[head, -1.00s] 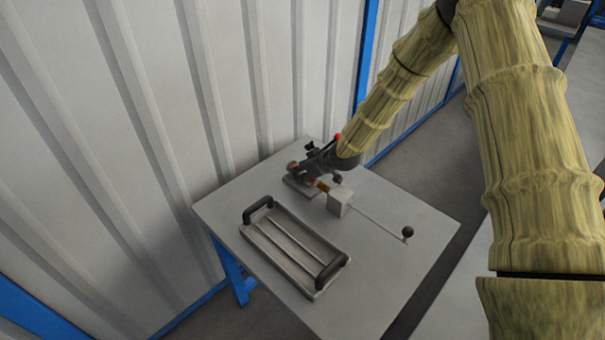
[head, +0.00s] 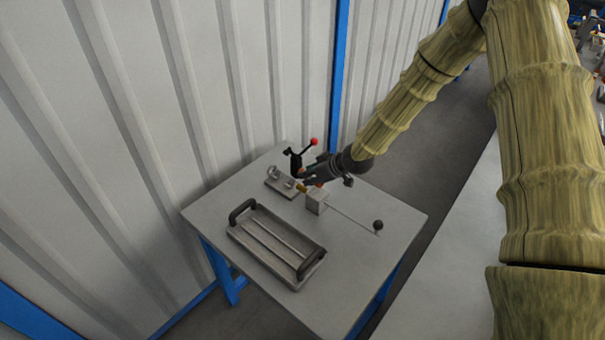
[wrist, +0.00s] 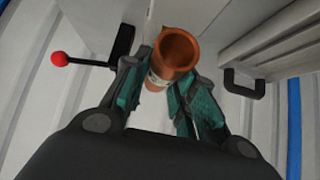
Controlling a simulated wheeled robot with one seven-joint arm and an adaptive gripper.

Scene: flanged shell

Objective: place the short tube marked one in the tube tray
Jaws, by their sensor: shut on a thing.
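A copper-coloured short tube (wrist: 177,52) is between my fingers in the wrist view, its open end facing the camera. A pale label shows on its side, but its mark is too small to read. My gripper (wrist: 163,82) is shut on the tube; in the head view my gripper (head: 306,176) is by the clamp fixture near the table's back edge, and the tube is hard to make out there. The grey tube tray (head: 262,262), with a black handle at each end, lies on the table nearer the camera and to the left of my gripper.
The clamp fixture (head: 279,187) has a lever with a red knob (head: 314,142). A grey block (head: 317,203) with a brass-coloured piece and a long thin rod ending in a black ball (head: 378,225) stands beside my gripper. A corrugated wall is close behind the table (head: 345,275).

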